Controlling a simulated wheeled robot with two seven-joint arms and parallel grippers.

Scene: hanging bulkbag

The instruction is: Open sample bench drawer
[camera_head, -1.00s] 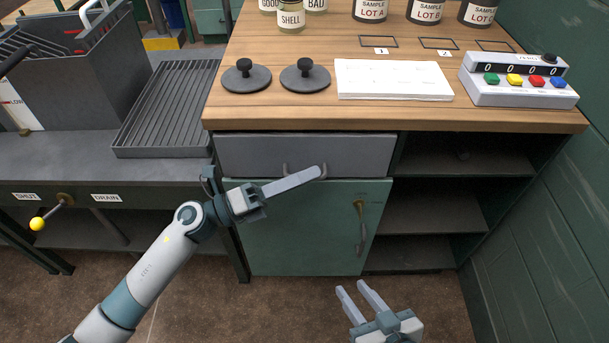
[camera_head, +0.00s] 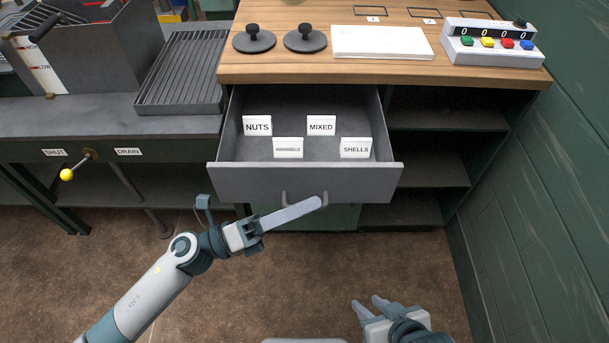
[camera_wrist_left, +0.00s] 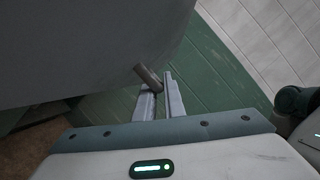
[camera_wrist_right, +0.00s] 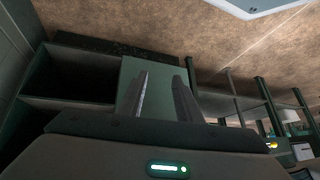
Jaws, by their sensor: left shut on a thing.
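The grey sample bench drawer (camera_head: 300,183) is pulled well out from under the wooden bench top. Inside stand small white cards reading NUTS (camera_head: 257,126), MIXED (camera_head: 321,125) and SHELLS (camera_head: 356,148), plus one with lettering too small to read. My left gripper (camera_head: 318,202) is at the drawer's front, shut on its handle (camera_head: 285,198); the left wrist view shows the handle bar (camera_wrist_left: 147,76) between the fingers. My right gripper (camera_head: 366,304) is empty and open, low in front of the bench and apart from it.
Open shelves (camera_head: 430,158) are right of the drawer. A green wall (camera_head: 545,170) bounds the right. Floor in front is clear.

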